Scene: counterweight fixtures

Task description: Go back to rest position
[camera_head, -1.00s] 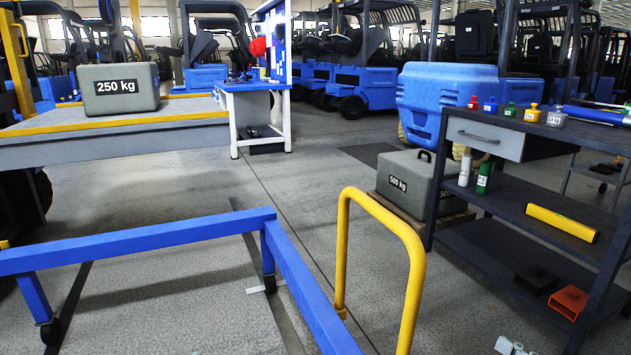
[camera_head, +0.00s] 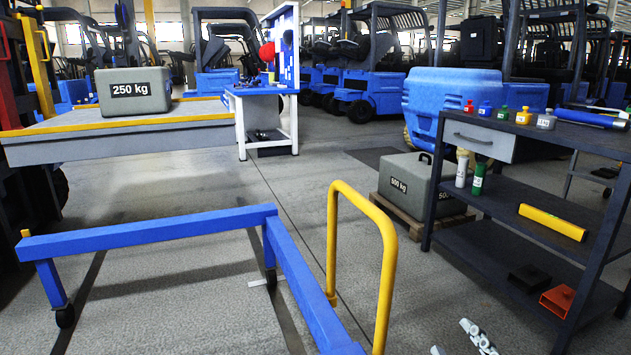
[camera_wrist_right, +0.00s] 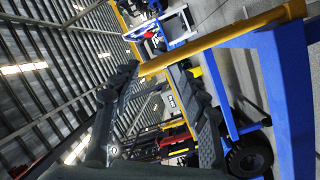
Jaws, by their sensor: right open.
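My right gripper (camera_head: 452,336) shows only partly at the bottom edge of the head view, as pale jointed pieces low in front of the dark shelf cart. In the right wrist view my right gripper (camera_wrist_right: 155,72) has its two dark ridged fingers apart, with nothing between them. Behind the fingers the wrist view is tilted and shows the ceiling, a yellow bar (camera_wrist_right: 225,38) and a blue frame (camera_wrist_right: 285,95). My left gripper is in neither view.
A blue wheeled frame (camera_head: 150,231) and a yellow hoop rail (camera_head: 385,265) stand in front. The dark cart (camera_head: 500,192) stands at right. A 500 kg block (camera_head: 405,182) sits on a pallet; a 250 kg block (camera_head: 133,92) is on a platform (camera_head: 190,128). Open floor lies between.

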